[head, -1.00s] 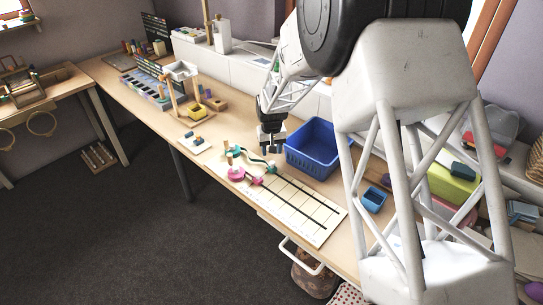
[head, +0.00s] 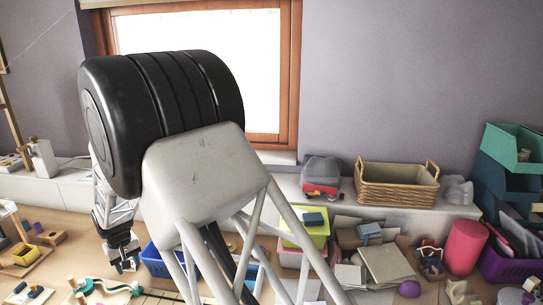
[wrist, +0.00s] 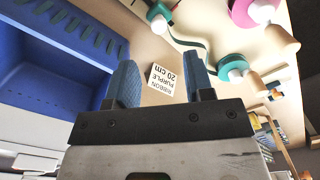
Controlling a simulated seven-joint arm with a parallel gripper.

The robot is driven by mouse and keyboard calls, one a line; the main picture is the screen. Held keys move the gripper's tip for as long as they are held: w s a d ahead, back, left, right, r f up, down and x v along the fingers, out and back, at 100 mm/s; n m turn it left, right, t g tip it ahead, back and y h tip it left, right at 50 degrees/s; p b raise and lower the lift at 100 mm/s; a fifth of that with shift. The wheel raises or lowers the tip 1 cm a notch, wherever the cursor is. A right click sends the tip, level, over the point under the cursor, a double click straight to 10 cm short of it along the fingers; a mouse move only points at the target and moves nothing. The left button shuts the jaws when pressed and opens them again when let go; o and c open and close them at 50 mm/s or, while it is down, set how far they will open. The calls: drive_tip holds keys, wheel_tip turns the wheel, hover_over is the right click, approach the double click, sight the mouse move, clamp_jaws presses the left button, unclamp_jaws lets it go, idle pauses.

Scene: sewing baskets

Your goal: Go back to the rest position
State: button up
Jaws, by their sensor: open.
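My gripper (head: 124,266) hangs at the lower left of the head view, beside the blue basket (head: 158,262). In the wrist view its two blue fingers (wrist: 160,80) stand apart with nothing held between them. A small card (wrist: 165,80) printed "RIBBON PURPLE 20 cm" shows on the pale board beyond the fingers. The blue basket fills the left of the wrist view (wrist: 60,62). A teal spool (wrist: 232,68) with a teal ribbon and a pink spool (wrist: 250,12) lie on the board. My arm hides part of the basket and bench in the head view.
Teal and dark bins (head: 505,170) are stacked at far right.

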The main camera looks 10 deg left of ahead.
drive_tip(key=w+d+r+m, duration=0.1)
drive_tip(key=w+d+r, duration=0.1)
drive_tip(key=d+r, duration=0.6)
drive_tip(key=w+d+r+m, duration=0.2)
drive_tip(key=d+r, duration=0.3)
drive_tip(key=d, duration=0.8)
drive_tip(key=w+d+r+m, duration=0.1)
drive_tip(key=d+r, duration=0.5)
drive_tip(key=d, duration=0.4)
drive_tip(key=s+d+r+m+t, duration=0.1)
drive_tip(key=s+d+r, duration=0.2)
drive_tip(key=d, duration=0.7)
drive_tip(key=s+d+r+m, duration=0.1)
drive_tip(key=s+d+r, duration=0.25)
drive_tip(key=d, duration=0.55)
drive_tip(key=s+d+m+t, duration=0.1)
drive_tip(key=s+d+m, duration=0.4)
drive_tip(key=s+d, duration=1.7)
drive_tip(key=shift+s+d+r+t, duration=0.3)
drive_tip(key=shift+s+d+r, duration=0.1)
drive_tip(key=shift+d, duration=0.3)
